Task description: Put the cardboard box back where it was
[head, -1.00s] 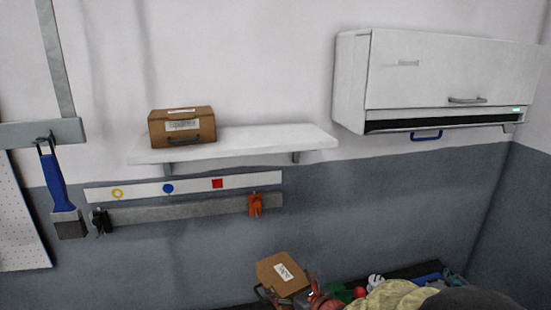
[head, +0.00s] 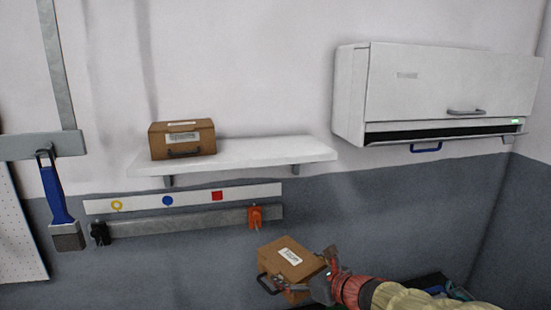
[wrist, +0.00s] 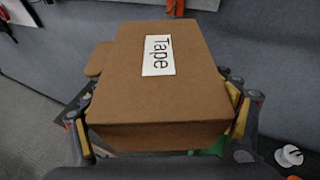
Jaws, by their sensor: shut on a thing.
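A brown cardboard box (head: 289,262) with a white label is held in my gripper (head: 298,291), low and in front of the grey lower wall. In the wrist view the label on the box (wrist: 150,95) reads "Tape", and the box fills the space between the fingers of my gripper (wrist: 165,135). The box is tilted in the head view and is clear of the shelf. A white wall shelf (head: 270,152) is above it, with its right and middle part bare. A second cardboard box (head: 182,139) with a handle and a label stands at the shelf's left end.
A white cabinet (head: 450,85) hangs on the wall at the right, with a blue handle below. Under the shelf are a strip with coloured shapes (head: 190,198) and a rail (head: 180,222) with an orange clip and a black clip. A blue brush (head: 60,205) hangs at the left.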

